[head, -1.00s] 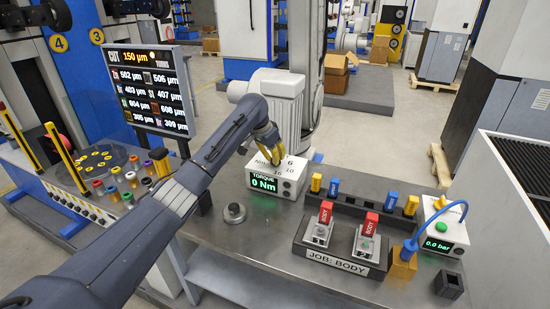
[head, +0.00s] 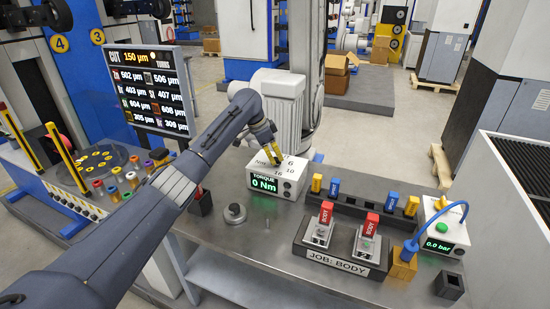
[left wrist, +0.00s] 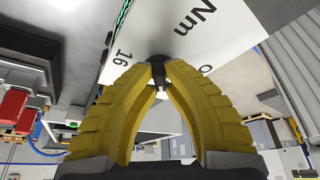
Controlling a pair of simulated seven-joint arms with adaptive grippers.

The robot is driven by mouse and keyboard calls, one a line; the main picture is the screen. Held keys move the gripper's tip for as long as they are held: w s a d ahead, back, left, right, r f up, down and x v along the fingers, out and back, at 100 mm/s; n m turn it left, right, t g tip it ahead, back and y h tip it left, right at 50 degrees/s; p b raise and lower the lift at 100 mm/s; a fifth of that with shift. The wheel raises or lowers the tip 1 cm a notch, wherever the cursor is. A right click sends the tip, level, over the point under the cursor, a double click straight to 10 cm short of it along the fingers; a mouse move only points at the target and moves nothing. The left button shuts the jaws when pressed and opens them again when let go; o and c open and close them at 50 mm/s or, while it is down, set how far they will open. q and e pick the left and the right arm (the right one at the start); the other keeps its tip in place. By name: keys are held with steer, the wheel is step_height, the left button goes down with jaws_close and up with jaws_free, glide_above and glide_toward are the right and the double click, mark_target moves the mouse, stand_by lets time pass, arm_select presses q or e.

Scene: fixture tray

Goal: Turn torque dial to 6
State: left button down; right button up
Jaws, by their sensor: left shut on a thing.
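The white torque box (head: 290,184) stands on the bench in the middle of the head view. Its green display reads TORQUE 0 Nm. Its top carries the marks 6, 10 and 16. My left gripper (head: 270,156) reaches down onto that top. In the left wrist view its yellow fingers (left wrist: 157,72) are closed around the small dark torque dial (left wrist: 158,61), just over the printed face (left wrist: 200,38). The fingers hide most of the dial, so I cannot tell where it points. My right gripper is not in view.
Right of the box is a rack (head: 355,203) with blue and yellow pieces. In front stands the JOB: BODY fixture (head: 337,262) with red-tagged parts. A round grey knob (head: 235,213) sits left of it. A pressure unit (head: 443,232) reads 0.0 bar.

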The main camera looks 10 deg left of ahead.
arm_select(q)
steer(key=c, duration=1.5)
jaws_free()
steer(key=shift+o, duration=0.2)
steer(key=v, duration=1.2)
steer(key=shift+d, duration=0.1)
